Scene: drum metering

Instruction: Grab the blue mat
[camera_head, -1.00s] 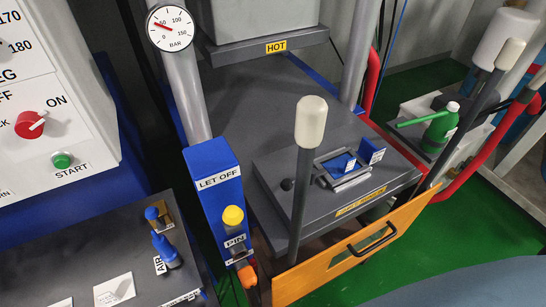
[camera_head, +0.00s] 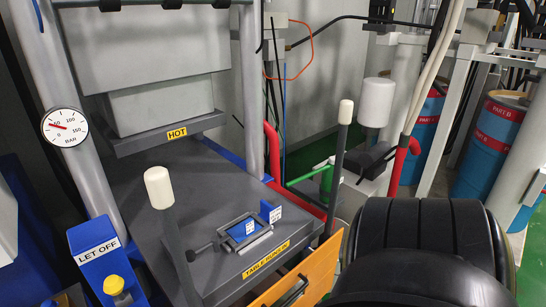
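A flat blue piece (camera_head: 243,229), which may be the blue mat, lies inside a small grey metal frame (camera_head: 262,238) on the dark grey press table (camera_head: 170,150). A small blue upright block (camera_head: 270,212) with a white label stands at the frame's back right corner. I cannot tell for sure which blue piece is the mat. Neither of my grippers shows in the head view, and nothing is seen touching the blue pieces.
A white-knobbed lever (camera_head: 159,188) stands left of the frame. The press block marked HOT (camera_head: 160,108) hangs above the table's back. An orange panel (camera_head: 318,268) is at the table's front right. A large dark ribbed form hides the lower right.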

